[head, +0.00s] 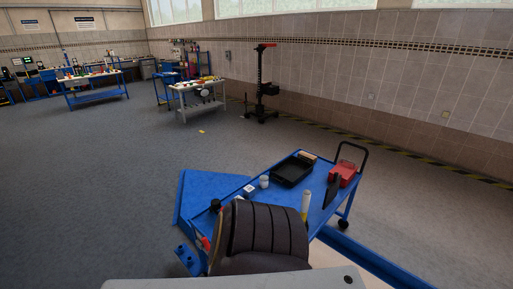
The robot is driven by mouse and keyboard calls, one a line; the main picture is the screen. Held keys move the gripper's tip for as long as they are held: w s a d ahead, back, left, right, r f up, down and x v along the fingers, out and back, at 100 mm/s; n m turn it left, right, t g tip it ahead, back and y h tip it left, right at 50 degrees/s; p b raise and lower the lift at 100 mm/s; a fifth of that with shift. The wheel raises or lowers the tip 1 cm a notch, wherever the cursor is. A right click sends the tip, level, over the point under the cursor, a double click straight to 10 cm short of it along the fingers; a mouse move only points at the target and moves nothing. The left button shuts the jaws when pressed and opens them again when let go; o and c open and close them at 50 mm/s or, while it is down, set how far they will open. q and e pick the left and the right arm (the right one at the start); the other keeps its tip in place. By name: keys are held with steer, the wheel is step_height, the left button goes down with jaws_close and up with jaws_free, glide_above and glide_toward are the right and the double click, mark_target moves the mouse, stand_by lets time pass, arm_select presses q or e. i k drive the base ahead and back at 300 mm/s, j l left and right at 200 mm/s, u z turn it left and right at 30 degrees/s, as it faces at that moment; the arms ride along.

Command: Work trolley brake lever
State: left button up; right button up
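A blue work trolley (262,194) stands in front of me in the head view, with a black push handle (365,150) at its far right end. A small red part, which may be the brake lever (204,243), shows at the near left, beside a dark ribbed shape (268,232). I cannot tell whether it belongs to the trolley, or its position. The dark shape hides the near part of the trolley. Neither of my grippers is in view.
The trolley carries a black tray (292,171), a red bin (345,172) and small containers. Blue flat structures lie left (194,187) and right (362,257) of it. Workbenches (196,88) and a black stand with a red top (261,85) are far back. Open grey floor lies left.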

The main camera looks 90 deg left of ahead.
mark_target(206, 242)
steer(key=k+j, duration=0.2)
steer(key=k, duration=0.2)
steer(key=k+j+u, duration=0.1)
steer(key=k, duration=0.3)
steer(key=k+j, duration=0.3)
steer(key=k+j+u, duration=0.1)
steer(key=k+j, duration=0.15)
steer(key=j, duration=0.2)
steer(key=k+j, duration=0.55)
steer(key=j, duration=0.2)
steer(key=k+j+u, duration=0.1)
steer(key=k+j, duration=0.45)
steer(key=j, duration=0.25)
steer(key=k+j, duration=0.25)
steer(key=j, duration=0.15)
steer(key=k+j+u, duration=0.1)
steer(key=k+j, duration=0.15)
steer(key=j, duration=0.15)
steer(key=i+j+z, duration=0.2)
steer(key=j, duration=0.2)
steer(key=j+z, duration=0.2)
steer(key=j, duration=0.25)
steer(key=k, duration=0.05)
